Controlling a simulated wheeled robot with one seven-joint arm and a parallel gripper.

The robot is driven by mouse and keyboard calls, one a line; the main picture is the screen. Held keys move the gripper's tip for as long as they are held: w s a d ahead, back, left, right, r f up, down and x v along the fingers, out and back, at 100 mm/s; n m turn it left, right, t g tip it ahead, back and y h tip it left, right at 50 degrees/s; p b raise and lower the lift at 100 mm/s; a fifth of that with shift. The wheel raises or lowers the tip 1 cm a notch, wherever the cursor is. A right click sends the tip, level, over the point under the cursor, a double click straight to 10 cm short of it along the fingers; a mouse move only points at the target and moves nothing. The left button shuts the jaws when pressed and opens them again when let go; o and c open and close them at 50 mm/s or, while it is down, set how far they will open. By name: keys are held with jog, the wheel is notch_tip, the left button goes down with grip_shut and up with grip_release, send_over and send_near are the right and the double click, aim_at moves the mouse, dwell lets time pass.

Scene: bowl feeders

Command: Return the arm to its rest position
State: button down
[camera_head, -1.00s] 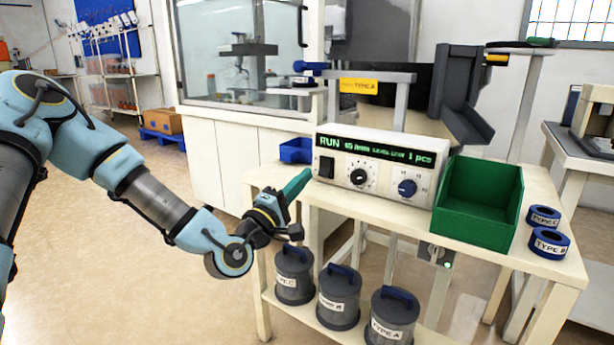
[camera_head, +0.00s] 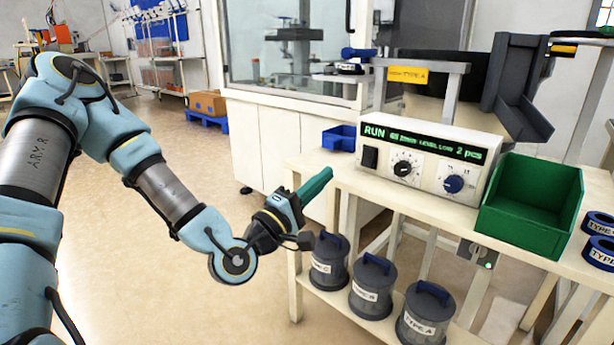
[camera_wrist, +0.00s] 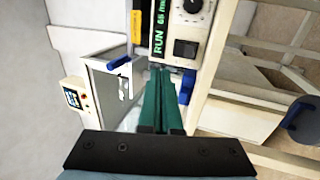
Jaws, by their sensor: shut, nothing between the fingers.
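My arm reaches in from the left of the head view, bent down at the wrist. My gripper (camera_head: 326,176) has long green fingers that point up and to the right, beside the left front corner of the workbench. The fingers are shut and empty. In the wrist view the two green fingers (camera_wrist: 160,98) lie side by side and point toward the control box and the bench. No contact between the gripper and the bench shows.
The bench (camera_head: 318,167) carries a control box (camera_head: 425,160) reading RUN, a green bin (camera_head: 530,208) and a blue bin (camera_head: 339,138). Lidded canisters (camera_head: 371,287) stand on its lower shelf. A glazed cabinet (camera_head: 285,140) stands behind. Open floor (camera_head: 130,260) lies at left.

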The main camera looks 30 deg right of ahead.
jog(key=w+a+f+m+g+y, duration=0.1)
jog(key=w+a+f+m+y, duration=0.3)
jog(key=f, duration=0.3)
jog(key=w+a+f+m+y, duration=0.3)
jog(key=w+a+f+y, duration=0.15)
jog(key=f+y, duration=0.2)
jog(key=w+a+y, duration=0.2)
jog(key=a+y, duration=0.2)
jog(key=a, duration=0.7)
jog(key=w+a+y, duration=0.2)
jog(key=a+y, duration=0.2)
jog(key=a, duration=0.7)
jog(key=s+a+r+n+g+y, duration=0.25)
jog(key=s+a+r, duration=0.4)
jog(key=a, duration=0.45)
notch_tip(320, 180, up, 30)
jog(key=p, duration=3)
jog(key=shift+w+d+f, duration=0.2)
jog(key=shift+d, duration=0.15)
